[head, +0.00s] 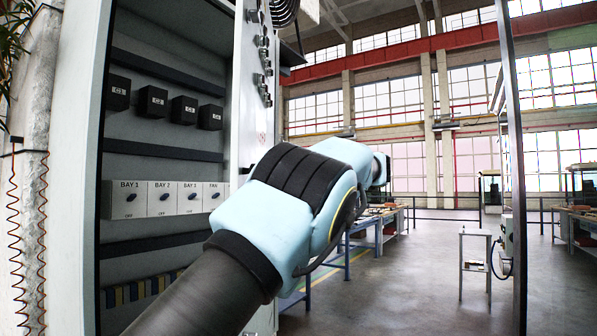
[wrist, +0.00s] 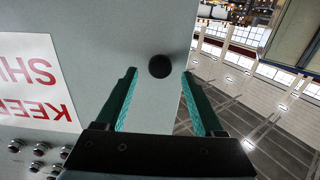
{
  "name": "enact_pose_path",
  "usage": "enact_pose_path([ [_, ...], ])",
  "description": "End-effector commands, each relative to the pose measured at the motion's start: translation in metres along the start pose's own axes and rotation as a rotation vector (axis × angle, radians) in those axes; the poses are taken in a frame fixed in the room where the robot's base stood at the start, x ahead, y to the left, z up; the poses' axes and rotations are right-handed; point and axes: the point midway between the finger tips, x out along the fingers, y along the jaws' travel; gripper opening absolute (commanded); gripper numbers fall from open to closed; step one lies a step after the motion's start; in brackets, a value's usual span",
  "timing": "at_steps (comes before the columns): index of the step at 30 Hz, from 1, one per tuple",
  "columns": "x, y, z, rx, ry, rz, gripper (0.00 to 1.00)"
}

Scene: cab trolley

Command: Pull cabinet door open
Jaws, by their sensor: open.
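The cabinet door shows in the wrist view as a pale grey panel (wrist: 120,50), with a sign in red letters (wrist: 38,80) that appears upside down. A round black knob (wrist: 159,66) sits near the panel's right edge. My gripper (wrist: 160,74) is open, its two green-lined fingers on either side of the knob in the picture. The fingers do not visibly touch it, and their depth relative to it is unclear. In the head view a pale panel with red marks (head: 262,138) stands steeply angled beside the cabinet (head: 170,68). My arm hides the gripper and knob there.
The cabinet interior has a row of labelled switches (head: 175,198). Metal buttons (wrist: 38,150) sit on the panel near the sign. A blue workbench (head: 365,235) stands behind my arm. A small stand (head: 475,262) is at right. Open floor lies between them.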

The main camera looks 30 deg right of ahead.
Motion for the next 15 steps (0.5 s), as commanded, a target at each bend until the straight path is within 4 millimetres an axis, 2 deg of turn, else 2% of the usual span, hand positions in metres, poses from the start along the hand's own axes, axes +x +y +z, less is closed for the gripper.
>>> enact_pose_path([
  [5, -0.027, 0.0, -0.002, -0.005, 0.007, 0.004, 0.7],
  [15, -0.058, 0.0, -0.007, -0.001, 0.007, -0.003, 0.7],
])
